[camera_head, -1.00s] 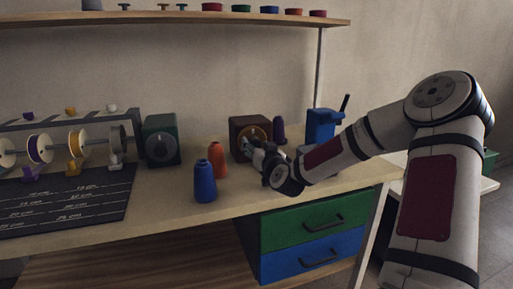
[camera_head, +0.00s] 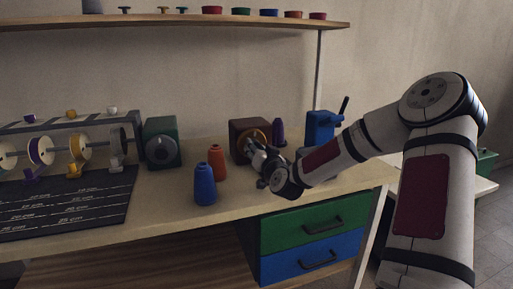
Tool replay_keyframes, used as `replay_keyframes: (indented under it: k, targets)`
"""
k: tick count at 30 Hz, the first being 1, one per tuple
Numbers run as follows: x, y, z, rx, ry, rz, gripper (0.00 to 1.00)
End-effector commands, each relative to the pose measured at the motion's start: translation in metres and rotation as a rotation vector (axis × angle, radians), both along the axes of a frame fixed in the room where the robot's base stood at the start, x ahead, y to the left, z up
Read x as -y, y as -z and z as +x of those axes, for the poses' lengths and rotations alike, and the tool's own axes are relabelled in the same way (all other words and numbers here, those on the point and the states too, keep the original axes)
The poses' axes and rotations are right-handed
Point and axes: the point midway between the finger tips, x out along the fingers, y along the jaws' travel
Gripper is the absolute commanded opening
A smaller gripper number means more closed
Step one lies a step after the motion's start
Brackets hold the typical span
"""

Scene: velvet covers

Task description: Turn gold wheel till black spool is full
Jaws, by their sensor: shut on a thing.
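The gold wheel (camera_head: 252,133) is on the front of a dark brown box on the table, partly hidden by my gripper. My gripper (camera_head: 256,153) is at the lower part of the wheel and is shut on it; the exact contact is small and partly covered by the wrist. A rack at the left carries several spools on a rod. The rightmost, a dark grey one (camera_head: 118,139), looks like the black spool; how much thread it holds is too small to tell. A purple-wound spool (camera_head: 40,151) and a yellow-wound spool (camera_head: 79,146) are left of it.
A green box with a grey dial (camera_head: 162,143) stands between rack and wheel. A purple cone (camera_head: 278,131) and blue device (camera_head: 321,128) are at right. A black marked mat (camera_head: 70,203) lies below the rack.

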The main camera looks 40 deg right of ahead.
Motion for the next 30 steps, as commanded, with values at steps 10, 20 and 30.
replay_keyframes:
  k: [10,20,30]
  targets:
    - [-0.0005,-0.0013,-0.0002,0.088,-0.001,0.313,0.08]
    - [-0.0006,-0.0008,-0.0002,0.174,-0.001,0.616,0.08]
    - [-0.0008,-0.0010,-0.0005,0.264,0.001,0.927,0.08]
